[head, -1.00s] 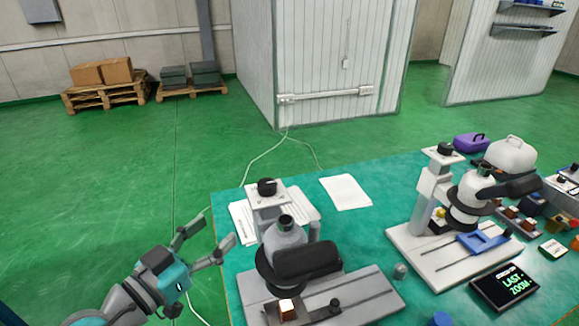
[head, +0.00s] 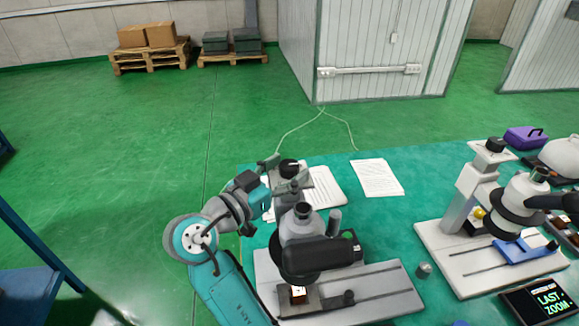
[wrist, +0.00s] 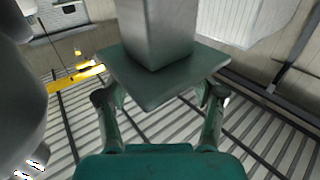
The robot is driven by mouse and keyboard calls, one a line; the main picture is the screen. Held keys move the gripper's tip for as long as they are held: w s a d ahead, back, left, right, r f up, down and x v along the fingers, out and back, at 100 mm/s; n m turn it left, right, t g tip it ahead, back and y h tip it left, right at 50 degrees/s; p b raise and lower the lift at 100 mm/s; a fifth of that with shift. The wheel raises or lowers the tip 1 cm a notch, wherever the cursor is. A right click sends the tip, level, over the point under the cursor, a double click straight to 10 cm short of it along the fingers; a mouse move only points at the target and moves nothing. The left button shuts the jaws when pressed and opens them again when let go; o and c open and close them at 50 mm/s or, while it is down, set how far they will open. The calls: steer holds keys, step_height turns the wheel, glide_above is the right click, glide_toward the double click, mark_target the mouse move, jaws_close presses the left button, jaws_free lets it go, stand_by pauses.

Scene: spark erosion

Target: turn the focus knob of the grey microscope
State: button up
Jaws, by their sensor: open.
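The grey microscope (head: 301,226) stands at the near left of the green table, with a black eyepiece part and a pale slotted base. Its dark focus knob (head: 289,168) is on top of the column at its back. My gripper (head: 287,173) is open at the column top, with one finger on each side of the knob in the head view. I cannot tell whether a finger touches it. In the wrist view, a grey column block and square plate (wrist: 160,75) sit between the open fingers (wrist: 160,103). The knob does not show there.
A second, whiter microscope (head: 522,193) stands to the right on the green table (head: 400,220). Papers (head: 377,178) lie behind. A small grey cylinder (head: 424,269) and a dark display (head: 540,303) are between and in front. A blue frame (head: 35,250) stands at far left.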

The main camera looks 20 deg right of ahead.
steer(key=shift+w+d, duration=0.25)
steer(key=shift+d, duration=0.25)
steer(key=c, duration=1.2)
steer(key=shift+o, duration=0.2)
steer(key=shift+n+t+y, duration=0.6)
steer(key=shift+n+t, duration=0.2)
steer(key=shift+t, duration=0.3)
steer(key=o, duration=1.2)
steer(key=shift+c, duration=0.2)
steer(key=shift+a, duration=0.1)
steer(key=v, duration=1.1)
steer(key=shift+s+a, duration=0.25)
steer(key=shift+a, duration=0.1)
